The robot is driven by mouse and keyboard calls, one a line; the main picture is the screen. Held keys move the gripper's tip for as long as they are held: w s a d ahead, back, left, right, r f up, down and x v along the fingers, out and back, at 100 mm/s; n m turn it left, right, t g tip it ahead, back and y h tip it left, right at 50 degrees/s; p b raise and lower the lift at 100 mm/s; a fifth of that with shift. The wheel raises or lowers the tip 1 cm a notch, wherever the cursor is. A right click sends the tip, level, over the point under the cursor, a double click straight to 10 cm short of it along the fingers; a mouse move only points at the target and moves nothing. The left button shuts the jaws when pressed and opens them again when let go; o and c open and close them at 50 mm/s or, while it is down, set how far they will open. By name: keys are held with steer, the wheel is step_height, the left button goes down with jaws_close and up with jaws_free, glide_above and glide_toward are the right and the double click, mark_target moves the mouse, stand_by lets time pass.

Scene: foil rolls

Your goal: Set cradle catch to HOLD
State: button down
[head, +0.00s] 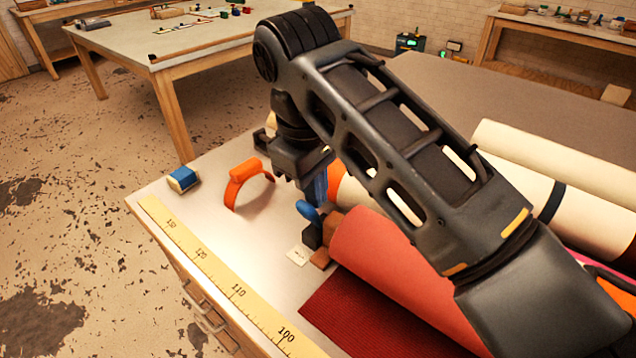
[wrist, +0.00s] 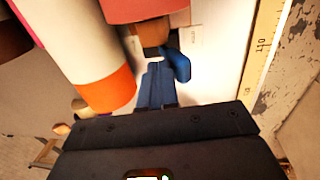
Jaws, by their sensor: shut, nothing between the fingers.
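The cradle catch is a blue rounded lever (head: 307,211) on a dark block (head: 312,236), at the end of the red roll (head: 385,258) in the head view. A small pale label (head: 298,255) lies beside it; its writing is too small to read. In the wrist view the blue lever (wrist: 178,66) stands just right of my fingertips. My gripper (head: 321,188) points down behind the lever in the head view, partly hidden by my arm. In the wrist view its blue fingers (wrist: 155,80) are together and empty. I cannot tell whether they touch the lever.
Cream rolls (head: 535,185) lie right of my arm; an orange-ended roll (wrist: 108,88) is close left of my fingers. An orange curved band (head: 240,182) and a blue-yellow block (head: 183,180) sit left. A yellow ruler (head: 215,262) runs along the table edge.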

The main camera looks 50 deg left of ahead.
steer(key=shift+r, duration=0.1)
stand_by(0.3)
step_height(320, 180, up, 8)
steer(key=shift+s+d+f, duration=0.15)
steer(key=shift+s+f, duration=0.1)
steer(key=shift+s, duration=0.2)
